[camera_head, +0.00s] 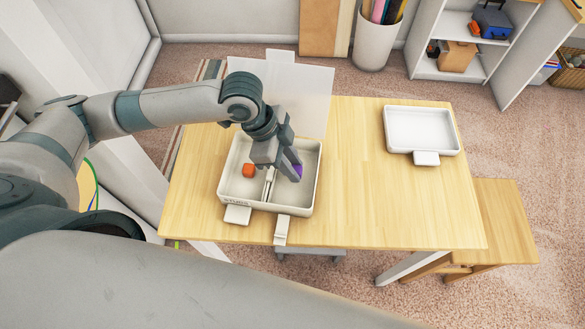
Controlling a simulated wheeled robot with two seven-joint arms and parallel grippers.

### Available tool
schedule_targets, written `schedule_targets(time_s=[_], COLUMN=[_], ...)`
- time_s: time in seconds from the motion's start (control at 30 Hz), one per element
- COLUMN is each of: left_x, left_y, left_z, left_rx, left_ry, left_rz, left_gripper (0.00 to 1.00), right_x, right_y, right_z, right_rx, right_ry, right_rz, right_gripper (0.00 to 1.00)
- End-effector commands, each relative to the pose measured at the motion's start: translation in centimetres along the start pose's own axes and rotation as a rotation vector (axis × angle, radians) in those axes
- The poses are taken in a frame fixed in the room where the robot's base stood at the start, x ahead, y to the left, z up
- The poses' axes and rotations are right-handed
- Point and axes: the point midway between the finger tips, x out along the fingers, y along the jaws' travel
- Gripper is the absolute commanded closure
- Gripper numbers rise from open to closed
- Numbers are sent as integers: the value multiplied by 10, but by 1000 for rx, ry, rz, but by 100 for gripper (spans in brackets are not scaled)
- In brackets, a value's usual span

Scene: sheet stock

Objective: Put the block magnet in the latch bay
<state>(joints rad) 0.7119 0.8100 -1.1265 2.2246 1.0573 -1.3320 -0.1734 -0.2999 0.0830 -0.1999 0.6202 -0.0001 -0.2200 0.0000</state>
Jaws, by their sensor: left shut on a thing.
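A white two-compartment box (262,206) with its pale lid (305,92) open at the back stands on the wooden table, left of centre. A divider (270,184) runs front to back inside it. An orange block (249,171) lies in the left compartment. My left gripper (292,170) reaches down over the right compartment. It is shut on a purple piece (298,171), mostly hidden by the fingers; whether it touches the floor I cannot tell. Small lettering on the front wall is too small to read surely, so I cannot tell which bay is the latch bay.
A shallow white tray (422,131) sits at the table's back right. The wooden tabletop (380,205) between box and tray is clear. Latch tabs (282,229) stick out at the box's front. A bench (505,218) stands right of the table.

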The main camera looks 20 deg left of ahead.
Motion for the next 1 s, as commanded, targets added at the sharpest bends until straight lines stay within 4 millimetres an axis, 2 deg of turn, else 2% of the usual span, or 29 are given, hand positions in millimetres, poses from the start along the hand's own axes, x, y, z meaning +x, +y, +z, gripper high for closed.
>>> schedule_targets(time_s=[0.1,0.23,0.67,0.7,0.73,1.0], left_x=[12,22,27,26,26,26], left_y=[1,0,1,0,0,0], left_z=[5,9,11,11,11,11], left_rx=[-2,-1,0,1,1,1], left_ry=[-1,-1,-1,-1,-1,-1], left_rz=[3,0,1,0,0,0], left_gripper=[99,99,99,68,61,59], right_x=[-9,-11,-10,-10,-10,-10], right_y=[1,1,-3,-4,-4,-6], right_z=[-1,-1,-2,-2,-2,-2], right_rx=[0,1,2,2,3,3], right_ry=[0,0,1,1,1,1], right_rz=[1,1,-3,-4,-5,-6], right_gripper=[13,13,13,13,13,13])
